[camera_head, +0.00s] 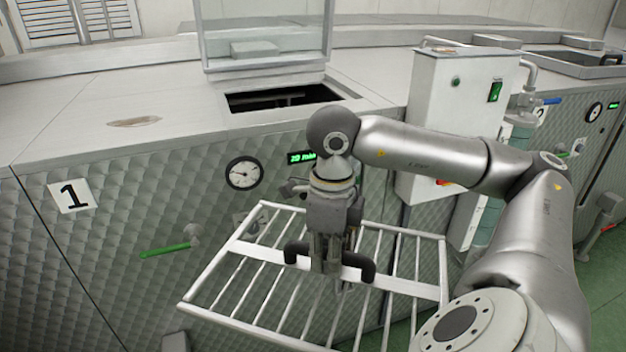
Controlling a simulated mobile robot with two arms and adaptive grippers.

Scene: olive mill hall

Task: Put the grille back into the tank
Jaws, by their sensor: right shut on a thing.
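A white barred grille (240,247) hangs level in front of the quilted-metal tank front (120,240). My right gripper (328,262) is shut on the dark handle at the middle of the grille's crossbar. The gripper and wrist hide part of the bars behind them. The tank's opening (285,95) is a dark rectangular hole in the pale top, above and behind the grille. A clear lid (262,30) stands raised at the opening's back edge. My left gripper is not in this view.
A round gauge (244,173), a green display (301,157) and a green-handled valve (165,250) are on the tank front. A white control box (460,105) stands right of the opening. The tank top left of the opening is mostly clear.

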